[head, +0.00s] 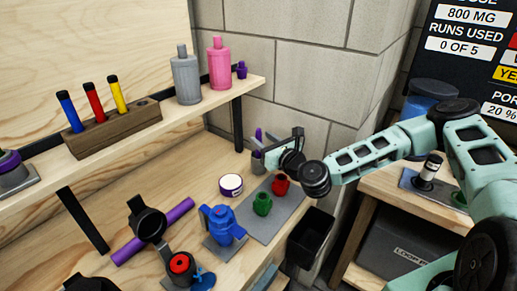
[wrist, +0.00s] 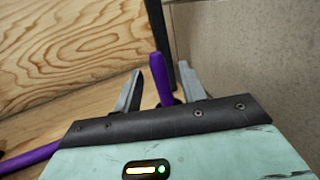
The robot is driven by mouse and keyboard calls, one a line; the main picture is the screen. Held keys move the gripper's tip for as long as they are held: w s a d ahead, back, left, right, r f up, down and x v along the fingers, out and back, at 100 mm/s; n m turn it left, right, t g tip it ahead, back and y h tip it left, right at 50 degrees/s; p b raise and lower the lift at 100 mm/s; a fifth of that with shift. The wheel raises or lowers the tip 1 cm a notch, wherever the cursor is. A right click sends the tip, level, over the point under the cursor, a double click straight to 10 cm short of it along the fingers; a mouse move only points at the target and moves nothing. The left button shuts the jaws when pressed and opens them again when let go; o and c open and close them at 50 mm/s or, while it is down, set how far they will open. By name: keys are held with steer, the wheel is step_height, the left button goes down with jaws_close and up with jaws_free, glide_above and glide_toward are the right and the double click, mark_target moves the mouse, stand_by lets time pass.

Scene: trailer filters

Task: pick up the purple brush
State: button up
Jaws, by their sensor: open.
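The purple brush shows as an upright, slightly tilted purple handle (wrist: 160,78) in the wrist view. In the head view a small purple tip (head: 258,134) shows by the wall at the back of the lower bench, partly hidden by my gripper. My gripper (head: 277,146) is open there, its jaws around that spot. In the wrist view my gripper (wrist: 160,69) has one finger on each side of the handle, with gaps visible. The handle's lower end is hidden behind my gripper body.
A purple tube (head: 152,232) lies on the lower bench (head: 110,268). A white-topped purple roll (head: 231,185), a blue part (head: 222,226), and green (head: 262,203) and red (head: 281,185) parts stand in front. The upper shelf (head: 205,112) overhangs at left. A black bin (head: 310,238) is at right.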

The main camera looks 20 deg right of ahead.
steer(key=shift+x, duration=1.5)
jaws_close()
